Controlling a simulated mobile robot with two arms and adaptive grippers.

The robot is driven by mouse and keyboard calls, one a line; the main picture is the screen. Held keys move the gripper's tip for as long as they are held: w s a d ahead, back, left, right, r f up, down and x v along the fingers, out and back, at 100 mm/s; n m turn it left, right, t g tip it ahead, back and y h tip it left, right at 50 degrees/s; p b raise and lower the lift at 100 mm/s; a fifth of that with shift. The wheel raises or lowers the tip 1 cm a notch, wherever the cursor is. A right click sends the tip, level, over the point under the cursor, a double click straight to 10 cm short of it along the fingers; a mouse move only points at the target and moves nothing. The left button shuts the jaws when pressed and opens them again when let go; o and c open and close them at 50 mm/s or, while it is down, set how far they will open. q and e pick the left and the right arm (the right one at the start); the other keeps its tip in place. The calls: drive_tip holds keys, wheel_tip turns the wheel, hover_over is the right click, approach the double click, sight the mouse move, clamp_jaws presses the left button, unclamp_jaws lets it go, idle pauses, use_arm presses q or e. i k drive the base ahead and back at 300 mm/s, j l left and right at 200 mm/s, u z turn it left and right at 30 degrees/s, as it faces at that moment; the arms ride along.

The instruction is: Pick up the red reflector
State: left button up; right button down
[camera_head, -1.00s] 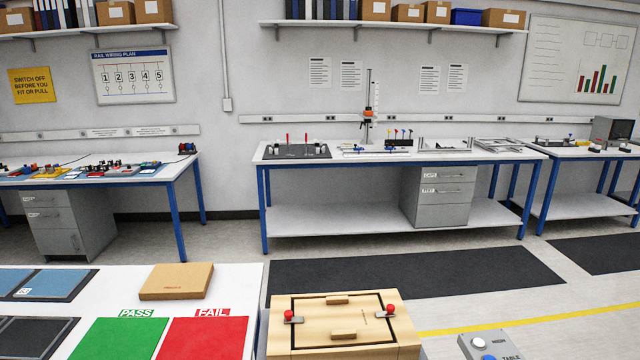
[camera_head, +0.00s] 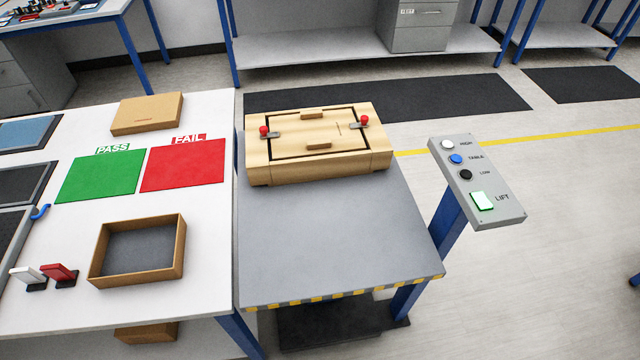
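A small red piece (camera_head: 60,274) with a dark base stands at the lower left of the white table (camera_head: 200,285); it looks like the red reflector, though it is too small to be sure. A similar white piece (camera_head: 27,276) stands just to its left. Both appear tilted. Neither of my grippers shows in the head view.
An open-topped brown tray (camera_head: 95,272) is right of the red piece. Green PASS (camera_head: 100,177) and red FAIL (camera_head: 184,165) mats lie behind. A wooden box with clamps (camera_head: 290,170) sits on the grey lift table (camera_head: 330,235). A button panel (camera_head: 480,182) stands right.

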sight(65, 277)
drive_tip(key=k+u, duration=0.2)
drive_tip(key=u, duration=1.45)
drive_tip(key=l+u, duration=0.6)
drive_tip(key=u, duration=0.25)
